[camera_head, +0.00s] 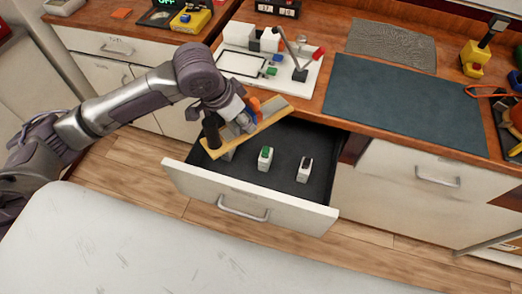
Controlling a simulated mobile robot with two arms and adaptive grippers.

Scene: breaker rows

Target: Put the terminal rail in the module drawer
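The drawer is pulled open, with a white front and dark lining. My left gripper (238,116) is over the rail's middle and appears shut on it; its fingertips are partly hidden. The rail seems to be held above the drawer floor. My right gripper is not in view.
A green-topped module (265,158) and a dark-topped module (304,170) stand in the drawer. A pale piece (228,154) shows partly beneath the rail. A white board (262,68) with parts and a dark mat (400,102) lie on the counter.

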